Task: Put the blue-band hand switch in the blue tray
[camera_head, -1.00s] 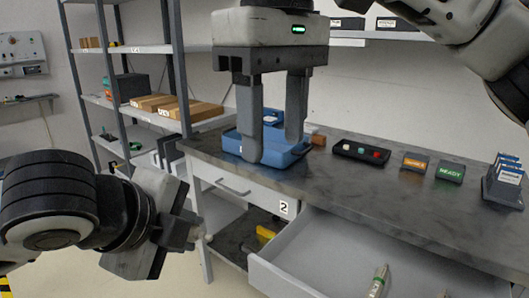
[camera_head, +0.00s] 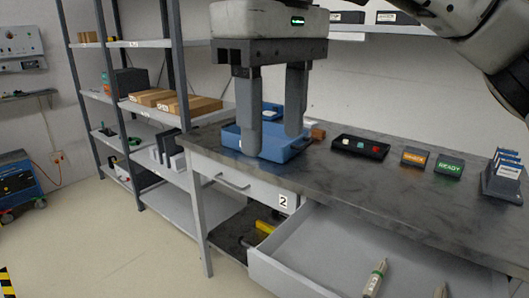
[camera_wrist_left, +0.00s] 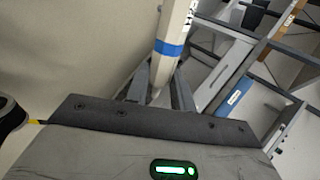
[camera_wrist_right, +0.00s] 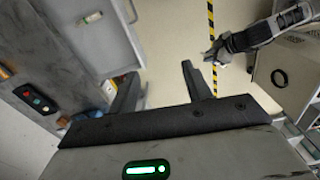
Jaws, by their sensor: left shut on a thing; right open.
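The blue-band hand switch (camera_wrist_left: 176,25), a pale stick with a blue band, is held in my left gripper (camera_wrist_left: 161,76) in the left wrist view. The left gripper is shut on it below the band; its lower end is partly hidden between the fingers. My left gripper is outside the head view. The blue tray (camera_head: 276,153) sits on the workbench, partly hidden behind the fingers of my right gripper (camera_head: 271,144). My right gripper is open and empty, and it also shows open in the right wrist view (camera_wrist_right: 158,72).
An open drawer (camera_head: 330,250) under the workbench (camera_head: 340,190) holds a pale stick with a green mark (camera_head: 376,276) and part of another (camera_head: 440,290). A black button box (camera_head: 360,148), two small signs and a card rack (camera_head: 504,180) stand right of the tray. Shelves stand left.

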